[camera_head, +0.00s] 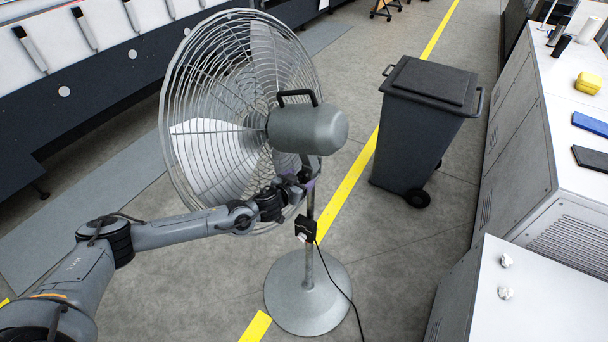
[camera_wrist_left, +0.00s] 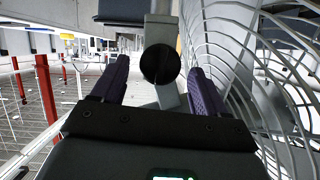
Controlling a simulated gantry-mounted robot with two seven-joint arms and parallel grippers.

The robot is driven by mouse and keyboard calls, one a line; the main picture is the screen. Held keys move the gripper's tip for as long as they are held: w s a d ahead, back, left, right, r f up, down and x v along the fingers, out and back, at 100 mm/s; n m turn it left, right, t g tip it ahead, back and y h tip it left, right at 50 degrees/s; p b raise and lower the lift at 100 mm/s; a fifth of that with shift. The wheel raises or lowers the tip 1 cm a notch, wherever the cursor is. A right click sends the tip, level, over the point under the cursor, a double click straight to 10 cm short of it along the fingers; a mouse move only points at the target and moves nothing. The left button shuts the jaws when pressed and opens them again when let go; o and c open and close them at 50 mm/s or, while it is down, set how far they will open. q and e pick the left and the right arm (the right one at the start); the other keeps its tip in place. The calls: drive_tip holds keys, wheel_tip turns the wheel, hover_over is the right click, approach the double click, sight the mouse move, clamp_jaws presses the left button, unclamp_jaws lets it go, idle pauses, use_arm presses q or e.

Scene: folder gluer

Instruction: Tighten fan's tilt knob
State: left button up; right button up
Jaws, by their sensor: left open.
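A large grey pedestal fan (camera_head: 308,130) with a wire guard stands on the floor. In the left wrist view its dark round tilt knob (camera_wrist_left: 160,64) sits on the light grey bracket below the motor housing. My left gripper (camera_head: 304,180) reaches in from the left, just behind the guard and under the motor. Its purple fingers are open, one on each side of the knob in the left wrist view (camera_wrist_left: 158,70). Gaps show between the fingers and the knob there; I cannot tell the depth between them. In the head view the knob is hidden by my gripper. My right gripper is not in view.
The wire guard (camera_wrist_left: 245,75) runs close along the right finger. A black box (camera_head: 305,228) with a cable sits on the fan pole. A dark wheeled bin (camera_head: 420,125) stands to the right, beside white cabinets (camera_head: 530,165). Floor is clear around the round base (camera_head: 308,300).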

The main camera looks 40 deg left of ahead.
sight(300, 179)
use_arm(q)
drive_tip(key=shift+x, duration=1.7)
drive_tip(key=shift+c, duration=0.2)
drive_tip(key=c, duration=1)
